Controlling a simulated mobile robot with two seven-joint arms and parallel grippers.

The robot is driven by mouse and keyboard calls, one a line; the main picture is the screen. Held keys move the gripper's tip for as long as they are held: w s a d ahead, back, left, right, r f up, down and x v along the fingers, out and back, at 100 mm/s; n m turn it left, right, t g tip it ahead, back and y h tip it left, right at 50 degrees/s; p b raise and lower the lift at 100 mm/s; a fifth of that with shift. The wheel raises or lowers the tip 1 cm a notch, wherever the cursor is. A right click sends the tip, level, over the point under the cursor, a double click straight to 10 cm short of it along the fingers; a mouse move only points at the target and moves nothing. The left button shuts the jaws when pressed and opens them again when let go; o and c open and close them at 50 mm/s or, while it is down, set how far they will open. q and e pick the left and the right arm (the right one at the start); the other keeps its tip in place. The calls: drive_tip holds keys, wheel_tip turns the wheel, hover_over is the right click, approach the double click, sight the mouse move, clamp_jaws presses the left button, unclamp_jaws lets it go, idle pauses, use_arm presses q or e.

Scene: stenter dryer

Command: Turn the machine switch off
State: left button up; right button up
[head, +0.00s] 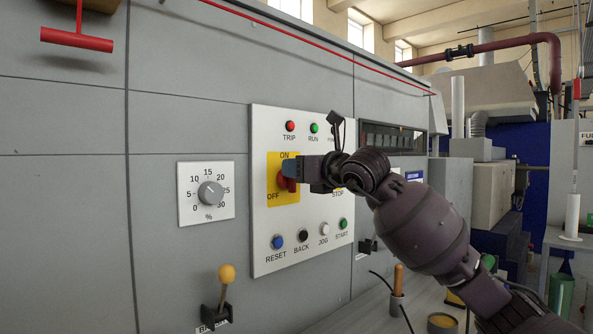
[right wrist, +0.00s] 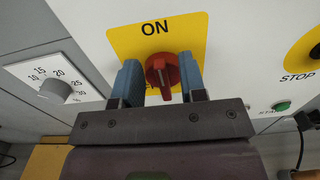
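The machine switch is a red rotary knob (right wrist: 162,74) on a yellow plate (head: 283,196) marked ON at the top and OFF at the lower left. In the right wrist view the knob's ridge stands roughly upright, in line with ON. My right gripper (right wrist: 162,80) is open, with one blue finger on each side of the knob and small gaps between. In the head view my right gripper (head: 291,171) reaches in from the right and hides part of the knob. My left gripper is not in view.
The white panel (head: 300,261) has several buttons and lamps close around the switch. A percent dial (head: 210,193) is to the left, and a yellow-knobbed lever (head: 226,274) is below it. A red T-handle (head: 77,40) hangs at upper left.

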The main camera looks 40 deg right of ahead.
drive_tip(key=shift+w, duration=0.15)
drive_tip(key=c, duration=0.7)
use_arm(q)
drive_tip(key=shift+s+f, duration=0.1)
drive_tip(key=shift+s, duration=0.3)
use_arm(e)
clamp_jaws()
